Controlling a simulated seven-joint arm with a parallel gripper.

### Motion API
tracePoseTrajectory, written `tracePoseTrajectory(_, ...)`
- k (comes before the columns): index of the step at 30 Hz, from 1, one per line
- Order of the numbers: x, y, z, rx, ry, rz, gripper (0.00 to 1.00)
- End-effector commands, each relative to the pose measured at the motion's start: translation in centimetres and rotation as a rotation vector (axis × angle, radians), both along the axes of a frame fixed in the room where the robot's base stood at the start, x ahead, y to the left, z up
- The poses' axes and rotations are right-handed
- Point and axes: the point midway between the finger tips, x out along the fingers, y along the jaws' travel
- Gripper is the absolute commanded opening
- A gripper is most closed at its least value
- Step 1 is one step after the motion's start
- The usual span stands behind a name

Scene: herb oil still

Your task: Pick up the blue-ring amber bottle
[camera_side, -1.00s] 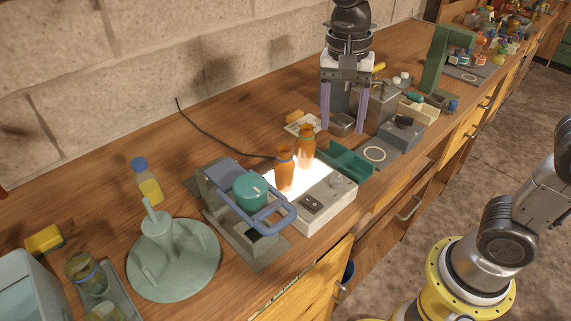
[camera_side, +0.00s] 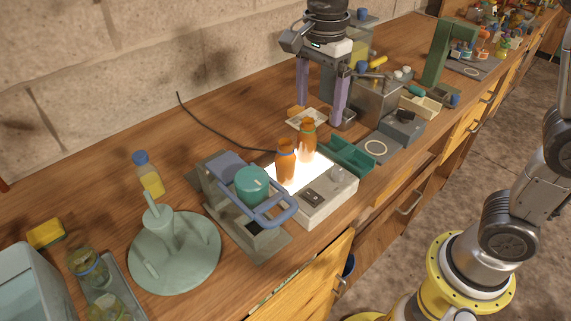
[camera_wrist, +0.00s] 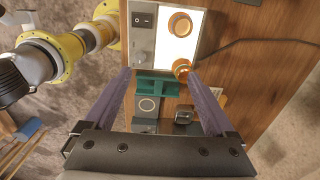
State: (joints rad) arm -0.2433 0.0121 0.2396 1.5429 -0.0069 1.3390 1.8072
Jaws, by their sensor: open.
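Two amber bottles stand upright on a lit white panel (camera_side: 335,200). The blue-ring amber bottle (camera_side: 286,165) appears to be the nearer, left one, with a bluish band at its neck. In the wrist view it seems to be the upper bottle (camera_wrist: 180,25), seen from above. The other amber bottle (camera_side: 307,135) has a greenish band and shows lower in the wrist view (camera_wrist: 182,68), by the right finger. My gripper (camera_side: 321,114) is open and empty, its two purple fingers pointing down behind and right of both bottles. It also frames the wrist view (camera_wrist: 158,75).
A green compartment tray (camera_side: 350,157) sits right of the panel. A grey device with a teal knob (camera_side: 251,186) stands close on the left. A black cable (camera_side: 215,131) runs behind the panel. Open wood lies toward the wall.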

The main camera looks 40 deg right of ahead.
Motion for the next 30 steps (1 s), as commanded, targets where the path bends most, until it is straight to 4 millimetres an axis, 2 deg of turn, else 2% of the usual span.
tracePoseTrajectory(4,2.5,3.8,-0.3,0.009,-0.005,-0.123,0.9)
tracePoseTrajectory(9,2.9,5.7,-1.6,0.005,0.01,-0.093,0.9)
tracePoseTrajectory(11,2.9,5.8,-2.2,0.004,0.012,-0.09,0.9)
tracePoseTrajectory(21,2.8,5.7,-8.2,0.004,0.014,-0.09,0.9)
tracePoseTrajectory(30,2.9,5.5,-10.5,0.004,0.012,-0.09,0.9)
